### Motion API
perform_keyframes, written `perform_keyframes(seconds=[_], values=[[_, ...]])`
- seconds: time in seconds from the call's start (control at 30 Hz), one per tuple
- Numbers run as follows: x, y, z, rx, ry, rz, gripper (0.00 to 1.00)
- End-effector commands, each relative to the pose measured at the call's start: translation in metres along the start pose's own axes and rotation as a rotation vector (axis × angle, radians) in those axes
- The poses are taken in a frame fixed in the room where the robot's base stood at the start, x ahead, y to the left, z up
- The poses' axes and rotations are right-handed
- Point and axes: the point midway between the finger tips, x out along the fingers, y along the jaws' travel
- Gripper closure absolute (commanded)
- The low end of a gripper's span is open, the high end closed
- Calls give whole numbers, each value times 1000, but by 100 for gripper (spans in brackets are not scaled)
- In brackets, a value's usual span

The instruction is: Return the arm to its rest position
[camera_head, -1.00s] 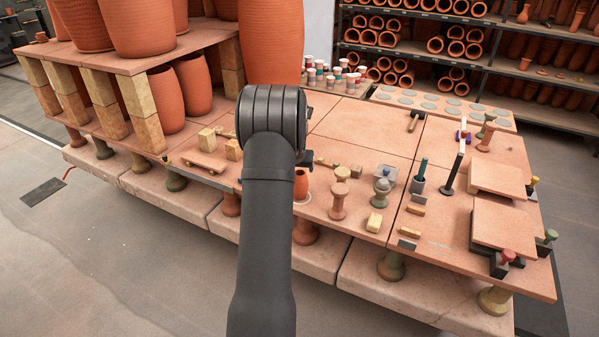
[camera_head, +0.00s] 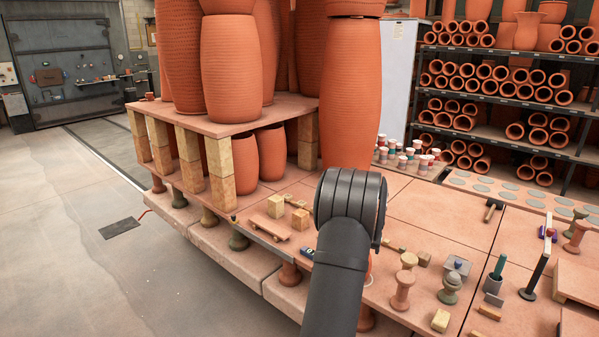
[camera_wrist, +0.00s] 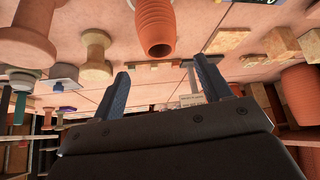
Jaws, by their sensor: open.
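My gripper shows in the wrist view (camera_wrist: 163,92), with its two dark fingers spread apart and nothing between them. In the head view my dark arm reaches up over the front of the tiled table (camera_head: 425,215), and its rounded joint hides the gripper there. In the wrist view, which looks upside down, a small terracotta vase (camera_wrist: 156,28) hangs in the picture beyond the fingertips, apart from them. In the head view that vase is mostly hidden behind my arm.
Spool-shaped props (camera_head: 403,285), wooden blocks (camera_head: 276,206) and a small wooden board on rollers (camera_head: 270,228) stand around my arm. A tall terracotta vase (camera_head: 350,90) rises just behind it. A raised shelf (camera_head: 225,125) with large pots is at left. Open floor (camera_head: 60,230) lies at far left.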

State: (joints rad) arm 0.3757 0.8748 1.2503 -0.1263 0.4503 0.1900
Motion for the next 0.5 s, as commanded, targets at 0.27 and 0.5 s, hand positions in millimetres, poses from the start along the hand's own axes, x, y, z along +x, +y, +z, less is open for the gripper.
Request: perform_keyframes(seconds=[0.27,0.5], values=[[46,0,1,0,-1,0,29],[80,0,0,0,0,0,29]])
